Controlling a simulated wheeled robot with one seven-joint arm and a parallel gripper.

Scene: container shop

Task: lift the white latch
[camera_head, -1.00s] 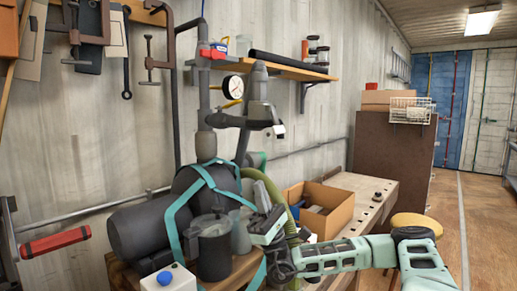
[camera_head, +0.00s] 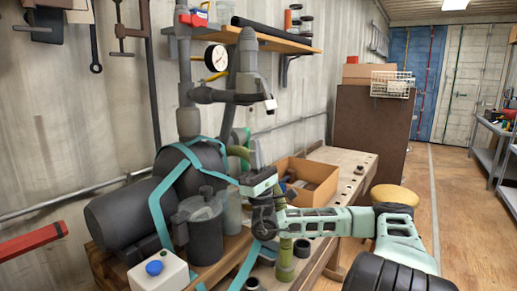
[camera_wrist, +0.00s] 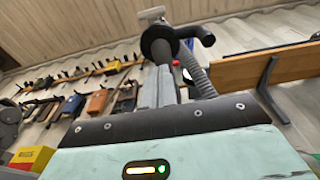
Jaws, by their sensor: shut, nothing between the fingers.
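A small white piece, which looks like the white latch (camera_head: 270,104), sits at the lower end of a dark grey fitting on the pipework. A pale piece that may be the same latch (camera_wrist: 152,13) shows at the top of the wrist view, above a dark round collar. My gripper (camera_head: 255,150) points upward below the latch and stands apart from it. Its slim grey fingers are together and hold nothing. In the wrist view, the fingers (camera_wrist: 165,85) rise past the dark edge of my gripper body. The latch is too small to tell its position.
A black tank (camera_head: 125,215) with teal straps and a grey jug (camera_head: 205,235) stand left of my arm. A ribbed hose (camera_wrist: 197,75) runs close beside the fingers. A wooden shelf (camera_head: 280,42) and an open cardboard box (camera_head: 315,175) are behind.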

